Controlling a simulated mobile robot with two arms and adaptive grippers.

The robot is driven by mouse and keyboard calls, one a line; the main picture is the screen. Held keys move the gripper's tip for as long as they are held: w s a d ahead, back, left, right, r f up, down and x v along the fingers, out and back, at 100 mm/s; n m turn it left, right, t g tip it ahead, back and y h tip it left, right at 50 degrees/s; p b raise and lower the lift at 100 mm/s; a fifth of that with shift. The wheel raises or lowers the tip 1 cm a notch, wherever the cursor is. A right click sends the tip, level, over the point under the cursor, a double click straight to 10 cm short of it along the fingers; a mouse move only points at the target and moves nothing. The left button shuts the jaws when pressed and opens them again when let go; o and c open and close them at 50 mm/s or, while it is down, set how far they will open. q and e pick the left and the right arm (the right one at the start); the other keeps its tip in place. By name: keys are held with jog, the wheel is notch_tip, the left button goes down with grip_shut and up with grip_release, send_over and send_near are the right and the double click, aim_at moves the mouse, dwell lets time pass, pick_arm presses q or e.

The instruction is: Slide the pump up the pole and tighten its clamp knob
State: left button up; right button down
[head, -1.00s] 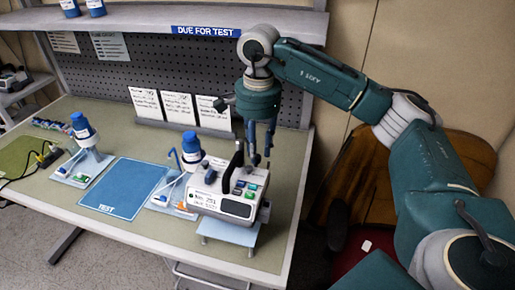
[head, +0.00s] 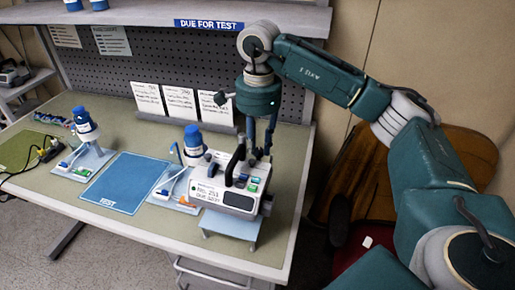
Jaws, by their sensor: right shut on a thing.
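The pump (head: 238,200) is a pale box with a label, coloured buttons and a dark upright handle (head: 236,160). It sits on a small pale-blue stand (head: 232,226) at the bench's front right. My right gripper (head: 262,155) points down at the pump's back right edge. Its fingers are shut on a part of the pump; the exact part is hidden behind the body. No pole or clamp knob can be made out clearly. My left gripper is not in view.
Bottles on small trays stand left of the pump (head: 193,142) and further left (head: 85,125). A blue TEST mat (head: 125,183) lies between them. White cards (head: 180,104) stand behind, below a shelf (head: 190,17).

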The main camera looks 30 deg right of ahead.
aim_at(259, 150)
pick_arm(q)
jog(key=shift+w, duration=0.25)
pick_arm(e)
jog(key=shift+d+f, duration=0.1)
jog(key=shift+d, duration=0.25)
jog(key=c, duration=1.8)
grip_release()
jog(key=shift+c, duration=0.2)
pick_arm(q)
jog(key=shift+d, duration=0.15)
pick_arm(e)
jog(key=shift+w+d+f, duration=0.1)
jog(key=shift+d, duration=0.05)
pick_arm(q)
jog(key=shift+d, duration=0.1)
pick_arm(e)
jog(key=r, duration=0.8)
jog(key=shift+a+r, duration=0.1)
jog(key=shift+a, duration=0.1)
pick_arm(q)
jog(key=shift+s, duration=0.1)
